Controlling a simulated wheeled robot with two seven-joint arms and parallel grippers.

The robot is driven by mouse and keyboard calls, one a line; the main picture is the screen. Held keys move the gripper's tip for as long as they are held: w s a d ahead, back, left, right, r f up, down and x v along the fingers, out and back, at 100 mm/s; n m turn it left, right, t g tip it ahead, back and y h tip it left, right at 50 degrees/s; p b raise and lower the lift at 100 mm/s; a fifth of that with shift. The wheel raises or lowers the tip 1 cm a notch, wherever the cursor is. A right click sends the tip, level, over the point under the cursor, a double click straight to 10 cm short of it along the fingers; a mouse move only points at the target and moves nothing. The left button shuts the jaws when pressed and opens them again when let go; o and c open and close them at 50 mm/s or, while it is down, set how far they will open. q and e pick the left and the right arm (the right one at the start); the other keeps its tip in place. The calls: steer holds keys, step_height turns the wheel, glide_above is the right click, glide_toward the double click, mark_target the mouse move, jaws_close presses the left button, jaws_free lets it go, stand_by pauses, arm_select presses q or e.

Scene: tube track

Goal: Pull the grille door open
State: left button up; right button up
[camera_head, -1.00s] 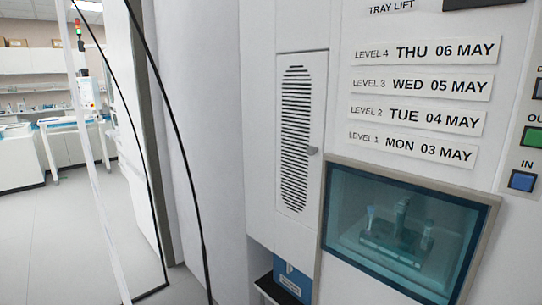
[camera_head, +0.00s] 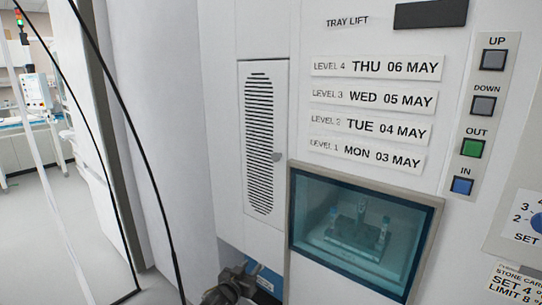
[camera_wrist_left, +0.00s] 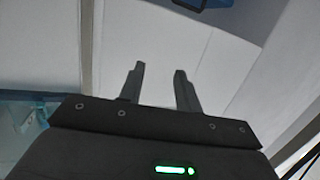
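The grille door (camera_head: 261,140) is a narrow white panel with dark horizontal slots, left of the level labels in the head view. It looks shut, flush with the white cabinet. Its small grey knob (camera_head: 277,157) is on the door's right side. My left gripper (camera_head: 232,286) shows dark at the bottom of the head view, below the door and apart from the knob. In the left wrist view its two fingers (camera_wrist_left: 159,87) are spread with nothing between them, before pale panels. My right gripper is in neither view.
A glass window (camera_head: 361,228) with a rack of tubes behind it is right of and below the door. A blue box (camera_head: 268,281) sits under the door beside my left gripper. Buttons (camera_head: 473,148) line the right. A glass panel with black edges (camera_head: 100,150) stands at the left.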

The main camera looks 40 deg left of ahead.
arm_select(q)
step_height(320, 180, up, 20)
steer(key=d+t, duration=0.2)
steer(key=t, duration=0.2)
steer(key=n+t+h+p, duration=0.1)
steer(key=t+h+p, duration=0.1)
steer(key=t, duration=0.1)
glide_toward(274, 159)
steer(key=shift+y, duration=0.3)
steer(key=p+x, duration=0.3)
steer(key=x, duration=0.4)
steer(key=shift+d+r, duration=0.1)
steer(key=shift+w+r, duration=0.15)
steer(key=shift+w, duration=0.45)
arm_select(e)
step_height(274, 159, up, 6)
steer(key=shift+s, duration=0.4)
arm_select(q)
steer(key=shift+c, duration=0.2)
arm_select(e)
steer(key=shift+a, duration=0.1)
arm_select(q)
jaws_close()
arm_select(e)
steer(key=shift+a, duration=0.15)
